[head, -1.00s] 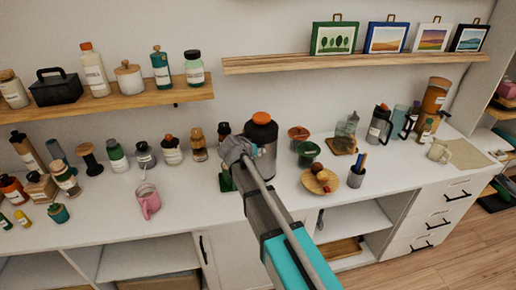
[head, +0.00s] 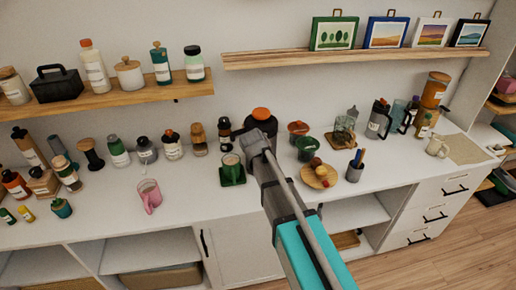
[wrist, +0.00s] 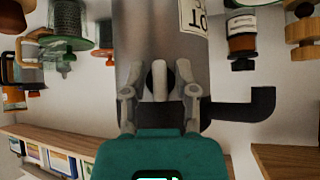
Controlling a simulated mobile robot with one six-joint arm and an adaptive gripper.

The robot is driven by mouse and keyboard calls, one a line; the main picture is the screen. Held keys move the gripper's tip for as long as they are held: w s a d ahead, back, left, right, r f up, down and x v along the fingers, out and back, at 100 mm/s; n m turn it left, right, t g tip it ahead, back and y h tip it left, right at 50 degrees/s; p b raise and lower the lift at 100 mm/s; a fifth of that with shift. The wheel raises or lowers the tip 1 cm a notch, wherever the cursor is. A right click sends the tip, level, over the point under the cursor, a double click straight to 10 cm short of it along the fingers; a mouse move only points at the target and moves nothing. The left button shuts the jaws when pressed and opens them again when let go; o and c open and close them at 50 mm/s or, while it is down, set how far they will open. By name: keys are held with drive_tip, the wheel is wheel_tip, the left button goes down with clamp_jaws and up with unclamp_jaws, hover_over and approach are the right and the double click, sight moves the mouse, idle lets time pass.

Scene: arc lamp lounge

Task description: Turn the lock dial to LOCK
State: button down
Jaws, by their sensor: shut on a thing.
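A silver cylindrical vessel (wrist: 135,35) fills the upper middle of the wrist view, which is upside down. In the head view its orange-topped lid (head: 261,114) shows behind my gripper (head: 258,142), and most of its body is hidden. In the wrist view the fingers of my gripper (wrist: 164,85) are shut around a small dark round dial (wrist: 158,77) on the vessel's front. The dial's mark and any LOCK lettering are hidden or too small to read. A white label with partly cut-off large letters (wrist: 193,14) is on the vessel.
A wooden plate with fruit (head: 319,178) and a green-lidded pot (head: 307,148) stand to the right. A wooden shelf (head: 350,57) is above.

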drive_tip(key=c, duration=0.7)
unclamp_jaws()
drive_tip(key=shift+h, duration=0.3)
